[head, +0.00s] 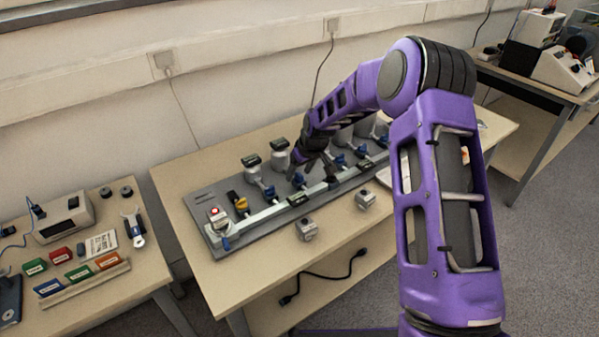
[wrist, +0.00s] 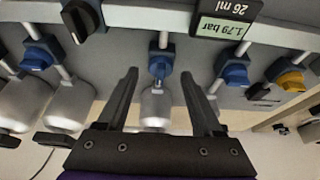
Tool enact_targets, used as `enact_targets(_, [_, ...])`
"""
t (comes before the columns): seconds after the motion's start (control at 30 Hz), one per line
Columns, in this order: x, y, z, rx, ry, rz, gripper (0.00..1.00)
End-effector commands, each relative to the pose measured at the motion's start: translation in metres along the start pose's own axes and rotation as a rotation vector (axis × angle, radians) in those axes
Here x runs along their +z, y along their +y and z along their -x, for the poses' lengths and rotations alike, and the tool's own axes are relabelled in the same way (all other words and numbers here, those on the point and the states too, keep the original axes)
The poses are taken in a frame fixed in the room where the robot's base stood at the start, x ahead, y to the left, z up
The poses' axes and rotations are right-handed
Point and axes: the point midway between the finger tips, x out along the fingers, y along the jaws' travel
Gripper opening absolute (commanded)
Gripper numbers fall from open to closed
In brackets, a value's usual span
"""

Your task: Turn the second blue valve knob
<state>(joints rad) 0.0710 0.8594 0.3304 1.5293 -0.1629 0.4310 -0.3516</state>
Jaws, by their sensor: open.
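Several blue valve knobs sit in a row on a grey panel (head: 219,198) along a pale pipe. The first blue knob (head: 270,192) is beside the yellow knob (head: 241,204); it also shows in the wrist view (wrist: 233,68). The second blue knob (head: 298,180), counted from the yellow end, appears in the wrist view (wrist: 161,62) between and beyond my fingertips. My gripper (wrist: 159,76) is open and empty, pointing at this knob, with a finger on each side in the picture. I cannot tell how far the tips are from it. In the head view my gripper (head: 312,168) is over the panel, partly hidden.
A display (wrist: 223,24) reading 1.79 bar and 26 ml and a black knob (wrist: 80,18) are near. Grey cylinders (wrist: 157,108) stand behind the knobs. Two small metal boxes (head: 307,229) are on the table's front. A side table (head: 108,205) at left holds tools.

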Motion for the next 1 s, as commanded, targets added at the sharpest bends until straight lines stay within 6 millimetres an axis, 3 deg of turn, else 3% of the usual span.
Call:
enact_targets(0.17, [-0.0001, 0.0, 0.0001, 0.0, 0.0, 0.0, 0.68])
enact_targets(0.5, [-0.0001, -0.0001, 0.0003, 0.0, 0.0, 0.0, 0.08])
enact_targets(0.57, [-0.0001, -0.0002, 0.0003, 0.0, 0.0, 0.0, 0.0])
enact_targets(1.0, [0.0002, 0.0009, 0.0004, -0.024, -0.001, 0.051, 0.0])
